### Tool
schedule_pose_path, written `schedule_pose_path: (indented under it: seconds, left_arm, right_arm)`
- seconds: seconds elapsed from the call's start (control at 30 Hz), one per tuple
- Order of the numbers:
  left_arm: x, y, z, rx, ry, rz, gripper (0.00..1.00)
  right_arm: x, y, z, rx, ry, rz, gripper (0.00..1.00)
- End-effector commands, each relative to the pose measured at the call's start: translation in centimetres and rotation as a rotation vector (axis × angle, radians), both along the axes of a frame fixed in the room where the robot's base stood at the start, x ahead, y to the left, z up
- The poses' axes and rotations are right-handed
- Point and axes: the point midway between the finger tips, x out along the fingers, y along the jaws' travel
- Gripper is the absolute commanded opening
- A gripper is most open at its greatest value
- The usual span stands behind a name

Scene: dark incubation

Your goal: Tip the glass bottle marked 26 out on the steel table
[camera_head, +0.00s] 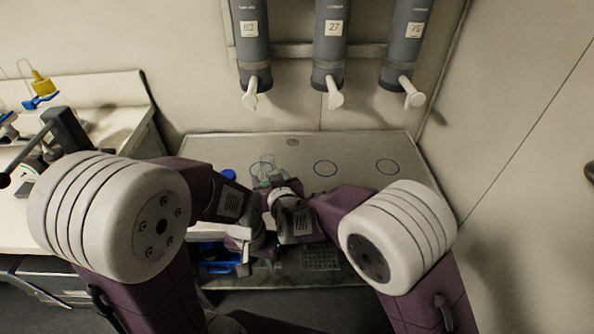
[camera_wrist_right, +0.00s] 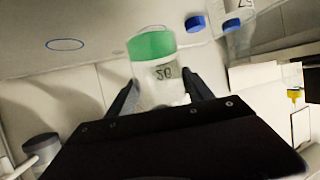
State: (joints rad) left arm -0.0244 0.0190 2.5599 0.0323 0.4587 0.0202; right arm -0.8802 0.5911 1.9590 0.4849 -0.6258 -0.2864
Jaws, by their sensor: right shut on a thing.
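The glass bottle marked 26 (camera_wrist_right: 155,58) is clear, with a green band or green contents, and sits between the two fingers of my right gripper (camera_wrist_right: 158,95). Its number appears upside down in the right wrist view, where the table is at the top. In the head view the bottle (camera_head: 265,182) is small and partly hidden beside my right gripper (camera_head: 277,187), over the steel table (camera_head: 205,148). I cannot tell its exact tilt or whether it touches the table. My left gripper (camera_head: 243,240) is low at the table's front; its fingers are not clear.
A blue cap (camera_wrist_right: 195,22) is near another marked bottle (camera_wrist_right: 238,35). Several grey dispensers (camera_head: 330,45) hang above the back edge. A bench (camera_head: 105,105) stands at left.

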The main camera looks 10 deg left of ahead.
Motion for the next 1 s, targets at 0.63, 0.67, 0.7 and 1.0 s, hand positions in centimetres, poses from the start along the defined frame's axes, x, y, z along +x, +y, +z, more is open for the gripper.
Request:
schedule_pose_path:
  seconds: [0.63, 0.67, 0.7, 1.0]
  left_arm:
    - [0.0, 0.0, -5.0, 0.000, 0.000, 0.000, 0.36]
    - [0.0, 0.0, -5.3, 0.000, 0.000, 0.000, 0.36]
    - [0.0, 0.0, -5.7, 0.000, 0.000, 0.000, 0.36]
    - [0.0, 0.0, -4.3, 0.000, -0.001, 0.000, 0.36]
  right_arm:
    - [0.8, -0.7, -1.7, 0.123, 0.113, 0.002, 0.00]
    - [0.8, -0.7, -1.7, 0.130, 0.120, 0.002, 0.00]
    - [0.9, -0.8, -1.8, 0.139, 0.129, 0.002, 0.00]
    - [1.9, -2.0, -2.6, 0.292, 0.289, -0.002, 0.00]
